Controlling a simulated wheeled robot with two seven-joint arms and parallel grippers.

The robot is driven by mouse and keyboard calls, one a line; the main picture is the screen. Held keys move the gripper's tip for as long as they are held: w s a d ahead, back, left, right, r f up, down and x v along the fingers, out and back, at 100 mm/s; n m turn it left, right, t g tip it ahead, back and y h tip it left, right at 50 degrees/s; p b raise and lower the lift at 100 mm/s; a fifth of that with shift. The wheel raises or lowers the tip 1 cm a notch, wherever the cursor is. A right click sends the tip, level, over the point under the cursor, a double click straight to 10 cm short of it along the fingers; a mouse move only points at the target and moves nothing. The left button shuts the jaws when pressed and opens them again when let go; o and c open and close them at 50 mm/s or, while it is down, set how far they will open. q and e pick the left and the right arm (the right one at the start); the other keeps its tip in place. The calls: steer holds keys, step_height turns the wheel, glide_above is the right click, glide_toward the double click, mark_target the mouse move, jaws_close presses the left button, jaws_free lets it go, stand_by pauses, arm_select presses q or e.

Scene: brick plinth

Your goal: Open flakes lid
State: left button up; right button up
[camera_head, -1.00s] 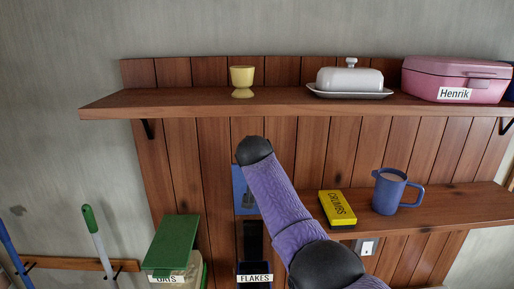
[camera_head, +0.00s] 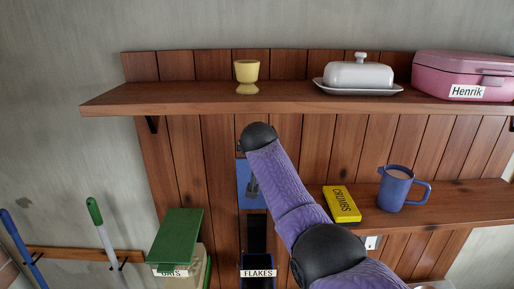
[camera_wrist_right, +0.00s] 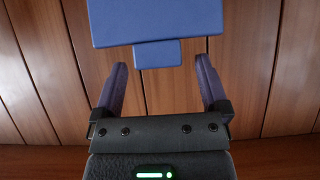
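The dark blue flakes box (camera_head: 258,262) stands at the bottom middle of the head view, with its white FLAKES label on the front. A blue panel, which looks like its lid (camera_head: 243,185), shows above it against the planks, partly behind my purple right arm. Between them is a dark area; I cannot tell whether it is the box's inside. In the right wrist view, the blue lid (camera_wrist_right: 155,22) and its small tab are at the top. My right gripper (camera_wrist_right: 161,62) is open, its fingers either side of the tab, with gaps to both. My left gripper is not in view.
A green-lidded box (camera_head: 180,235) stands left of the flakes box. A yellow CRUMBS box (camera_head: 342,204) and a blue mug (camera_head: 397,188) are to the right. An upper shelf (camera_head: 200,99) holds an egg cup (camera_head: 246,72), butter dish (camera_head: 358,75) and pink box (camera_head: 460,75).

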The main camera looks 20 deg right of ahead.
steer(key=b+v, duration=0.3)
steer(key=v, duration=0.6)
steer(key=shift+s+r+b, duration=0.2)
steer(key=shift+s+b, duration=0.15)
steer(key=shift+b, duration=0.05)
